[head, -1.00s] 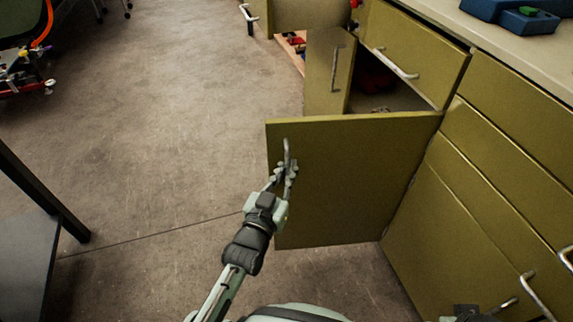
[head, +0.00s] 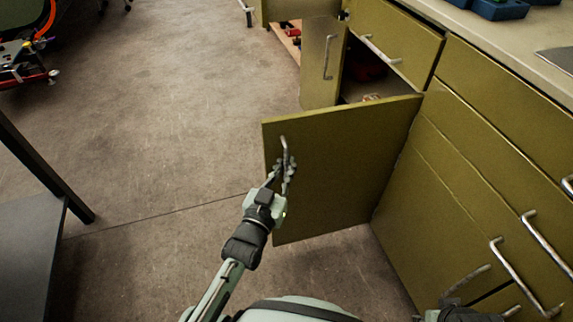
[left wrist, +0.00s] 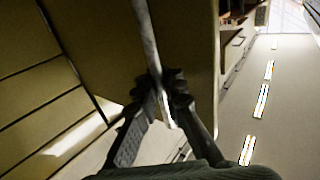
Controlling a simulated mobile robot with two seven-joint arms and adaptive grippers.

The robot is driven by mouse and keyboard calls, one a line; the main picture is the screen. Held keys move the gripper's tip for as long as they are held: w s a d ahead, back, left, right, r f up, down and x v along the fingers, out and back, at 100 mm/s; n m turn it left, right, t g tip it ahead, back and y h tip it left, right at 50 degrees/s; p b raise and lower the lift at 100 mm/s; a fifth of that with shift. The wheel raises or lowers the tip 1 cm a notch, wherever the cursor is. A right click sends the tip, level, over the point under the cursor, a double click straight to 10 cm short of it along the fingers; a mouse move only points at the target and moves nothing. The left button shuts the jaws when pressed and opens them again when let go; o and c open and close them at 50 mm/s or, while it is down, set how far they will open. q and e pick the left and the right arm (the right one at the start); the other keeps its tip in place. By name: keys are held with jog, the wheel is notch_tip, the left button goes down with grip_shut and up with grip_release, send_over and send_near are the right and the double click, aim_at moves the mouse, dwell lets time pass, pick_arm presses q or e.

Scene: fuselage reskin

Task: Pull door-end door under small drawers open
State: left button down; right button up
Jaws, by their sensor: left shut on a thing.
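The olive cabinet door (head: 335,165) stands swung far out from the cabinet front, with its inner compartment (head: 368,90) partly visible behind it. My left gripper (head: 284,172) is shut on the door's metal handle (head: 284,150), near the door's free edge. In the left wrist view the fingers (left wrist: 165,95) close around the handle bar (left wrist: 147,40). My right gripper (head: 462,300) shows dark at the bottom right, in front of the lower drawer fronts; whether its fingers are open is unclear.
A second door (head: 322,65) also stands open behind. A drawer (head: 395,40) sits above the opening. More drawers with handles (head: 545,240) line the right. A dark table (head: 30,240) stands at left. The floor (head: 170,120) between is clear.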

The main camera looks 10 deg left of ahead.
pick_arm(q)
jog(key=shift+a, duration=0.3)
jog(key=c, duration=1.9)
grip_release()
